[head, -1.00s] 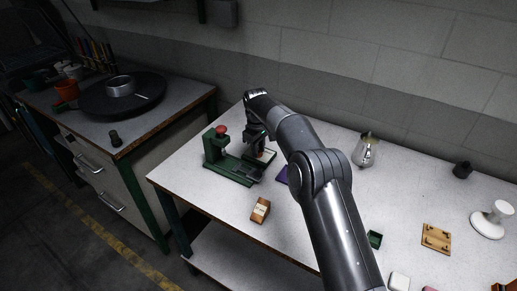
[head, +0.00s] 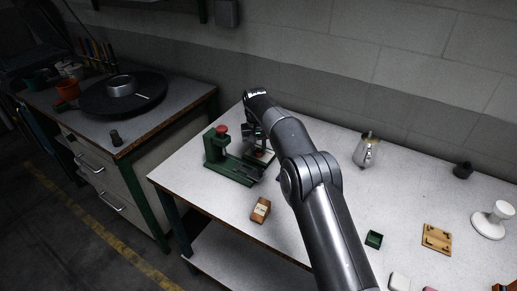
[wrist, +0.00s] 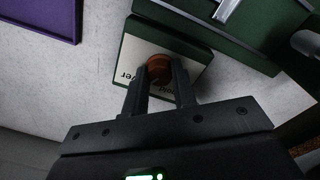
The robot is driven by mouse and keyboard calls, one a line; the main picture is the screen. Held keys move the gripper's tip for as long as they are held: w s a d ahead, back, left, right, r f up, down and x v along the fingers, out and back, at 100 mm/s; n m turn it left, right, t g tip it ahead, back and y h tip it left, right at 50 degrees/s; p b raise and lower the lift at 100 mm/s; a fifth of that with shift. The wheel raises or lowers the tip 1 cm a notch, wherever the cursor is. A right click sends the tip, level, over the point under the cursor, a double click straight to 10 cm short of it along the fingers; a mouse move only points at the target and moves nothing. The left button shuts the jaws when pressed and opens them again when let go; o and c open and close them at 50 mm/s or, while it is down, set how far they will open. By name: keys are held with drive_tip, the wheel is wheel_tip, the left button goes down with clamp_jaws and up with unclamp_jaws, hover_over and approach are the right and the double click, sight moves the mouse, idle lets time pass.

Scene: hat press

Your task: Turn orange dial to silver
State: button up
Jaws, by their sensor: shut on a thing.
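The orange dial (wrist: 159,67) sits on a pale plate (wrist: 187,57) with a dark green border, seen in the wrist view. Printed letters show on the plate: "ver" at the dial's left, and another word partly hidden beside the right finger. My gripper (wrist: 160,77) is shut on the dial, one finger on each side. The fingers and dial hide part of the plate, and I cannot tell which word the dial points to. In the head view, my gripper (head: 261,143) reaches down beside the green press, and the dial is mostly hidden.
The green press (head: 230,165) with a red knob stands left of my gripper. A purple tray (wrist: 43,17) lies near the dial plate. A small wooden block (head: 260,210) lies in front. A metal pot (head: 366,152) stands to the right, with clear table between.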

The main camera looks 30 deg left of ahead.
sight(257, 151)
drive_tip(key=shift+a+r, duration=0.1)
idle(0.3)
drive_tip(key=o, duration=1)
wheel_tip(257, 151, up, 11)
drive_tip(key=shift+s+f, duration=0.15)
drive_tip(key=shift+f, duration=0.05)
drive_tip(key=shift+a, duration=0.1)
idle(0.4)
